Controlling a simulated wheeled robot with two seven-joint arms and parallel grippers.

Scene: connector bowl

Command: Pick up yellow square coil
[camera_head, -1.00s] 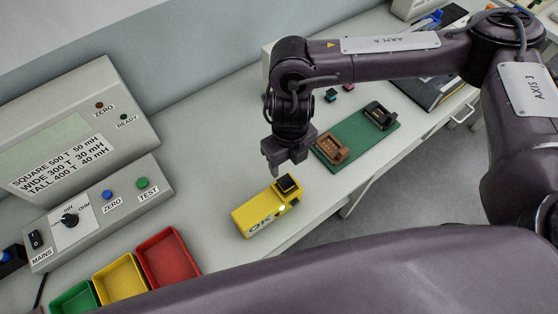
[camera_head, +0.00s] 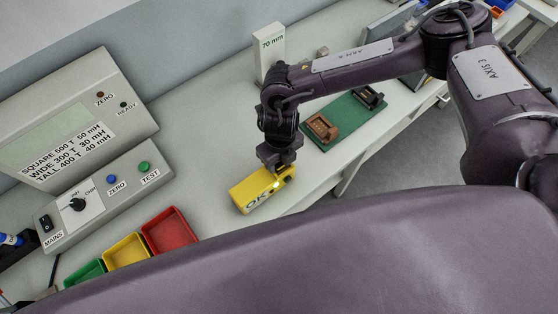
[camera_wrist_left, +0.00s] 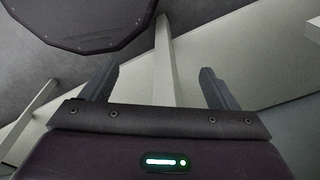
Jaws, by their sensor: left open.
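I cannot make out a yellow square coil in any view. A yellow block marked OK (camera_head: 258,192) lies on the bench, with a lit spot near its right end. My right gripper (camera_head: 280,168) points down over that right end and hides the black part on top. I cannot tell whether its fingers are apart or whether they touch the block. A brown coil-like part (camera_head: 321,128) and a black one (camera_head: 369,97) sit on a green board (camera_head: 345,117). My left gripper (camera_wrist_left: 160,90) shows only in the left wrist view, open and empty, with its fingers wide apart.
Red (camera_head: 170,232), yellow (camera_head: 126,252) and green (camera_head: 85,272) trays stand left of the yellow block. A grey meter (camera_head: 105,195) with buttons is behind them. A white 70 mm block (camera_head: 269,52) stands at the back. The bench's front edge is close to the green board.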

